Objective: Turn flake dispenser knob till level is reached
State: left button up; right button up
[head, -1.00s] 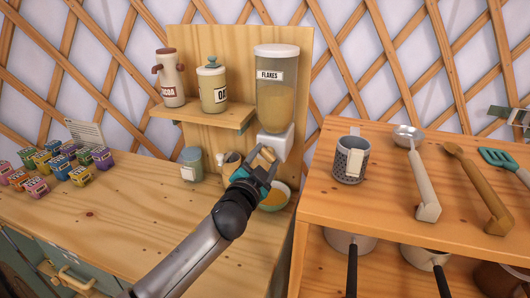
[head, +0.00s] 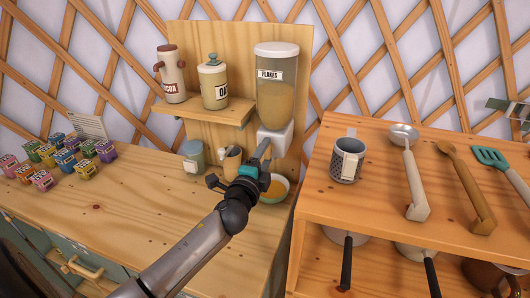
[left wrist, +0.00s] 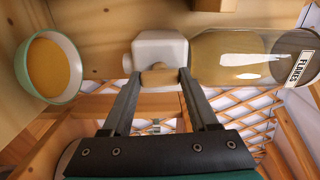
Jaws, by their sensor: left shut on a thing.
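The flake dispenser (head: 277,75) is a clear cylinder labelled FLAKES, part filled with pale yellow flakes, above a white outlet block (head: 274,140) on the wooden back board. Its small wooden knob (left wrist: 159,78) shows in the left wrist view on the white block. My left gripper (head: 262,150) is at the front of the block, shut on the knob, with one finger on each side of it. A bowl (head: 273,189), pale green outside, stands below the outlet with orange-yellow contents; it also shows in the left wrist view (left wrist: 48,66). My right gripper is not in view.
A shelf (head: 205,110) left of the dispenser holds two jars. A jar (head: 193,158) and a brown mug (head: 230,162) stand beside the bowl. The right-hand wooden unit (head: 375,195) carries a grater (head: 347,160) and utensils.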

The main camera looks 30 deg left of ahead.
pick_arm(q)
jog(key=shift+m, duration=0.4)
jog(key=o, duration=1.4)
jog(key=b+v, duration=0.1)
jog(key=v, duration=1.4)
jog(key=shift+s, duration=0.15)
